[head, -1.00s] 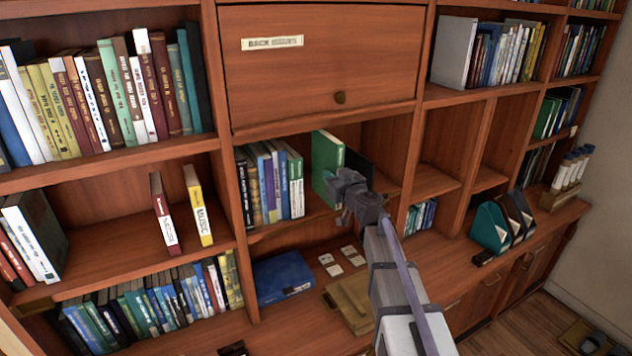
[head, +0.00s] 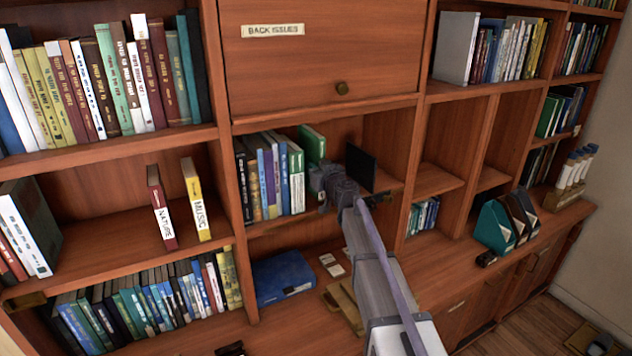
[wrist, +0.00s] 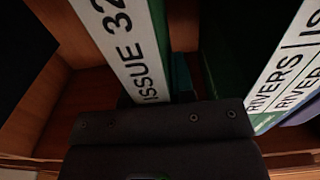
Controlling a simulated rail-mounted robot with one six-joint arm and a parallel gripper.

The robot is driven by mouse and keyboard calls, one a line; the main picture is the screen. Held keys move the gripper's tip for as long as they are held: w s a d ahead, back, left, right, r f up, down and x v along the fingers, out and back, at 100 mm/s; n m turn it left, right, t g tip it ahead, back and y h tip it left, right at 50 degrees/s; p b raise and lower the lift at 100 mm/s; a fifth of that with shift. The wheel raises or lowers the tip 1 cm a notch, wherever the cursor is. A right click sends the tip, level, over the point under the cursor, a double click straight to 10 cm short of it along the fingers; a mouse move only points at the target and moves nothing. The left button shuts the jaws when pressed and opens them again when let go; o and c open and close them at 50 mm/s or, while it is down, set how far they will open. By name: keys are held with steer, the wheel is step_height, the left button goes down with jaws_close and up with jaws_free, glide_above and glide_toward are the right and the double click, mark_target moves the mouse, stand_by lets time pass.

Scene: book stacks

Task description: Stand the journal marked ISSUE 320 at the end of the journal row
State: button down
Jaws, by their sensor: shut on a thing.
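The green journal (head: 314,143) is in my gripper (head: 328,186), upright in the middle cubby, at the right end of the journal row (head: 268,180). In the wrist view its white spine label (wrist: 122,45) reads "ISSUE 32", with the rest cut off. My gripper is shut on it, though the fingertips are largely hidden in both views. The row's nearest journals show in the wrist view with a spine label (wrist: 285,75) reading "RIVERS". A narrow dark gap shows there between the held journal and the row; whether they touch deeper in cannot be told.
A black upright plate (head: 361,168) stands to the right in the same cubby, apart from the journal. The cubby's right wall (head: 398,145) is beyond it. A door marked BACK ISSUES (head: 320,60) is above. A blue box (head: 283,278) and small cards (head: 332,265) lie below.

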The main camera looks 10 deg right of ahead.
step_height(320, 180, down, 3)
steer(key=shift+b, duration=0.7)
steer(key=shift+w+a, duration=0.1)
steer(key=shift+w, duration=0.15)
steer(key=shift+r, duration=0.25)
steer(key=shift+f, duration=0.15)
steer(key=c, duration=1)
jaws_free()
steer(key=shift+o, duration=0.2)
steer(key=shift+s+r+p, duration=0.1)
steer(key=shift+r+p, duration=0.1)
steer(key=shift+p, duration=0.1)
steer(key=v, duration=1.2)
steer(key=s+a+f+n+g+y, duration=0.1)
steer(key=s+a+f+g, duration=0.45)
steer(key=s, duration=0.25)
steer(key=s+a+f+n+g+y, duration=0.1)
steer(key=s+a+f+g, duration=0.4)
steer(key=s, duration=0.3)
steer(key=s+d+f+m+g+h, duration=0.2)
steer(key=s+d+f+g+h, duration=0.1)
steer(key=s, duration=0.4)
steer(key=s+d+f+m+g+h, duration=0.3)
steer(key=s+d+h, duration=0.1)
steer(key=s, duration=0.4)
steer(key=shift+s+f+g, duration=0.2)
steer(key=shift+f+g, duration=0.15)
steer(key=shift+f, duration=0.05)
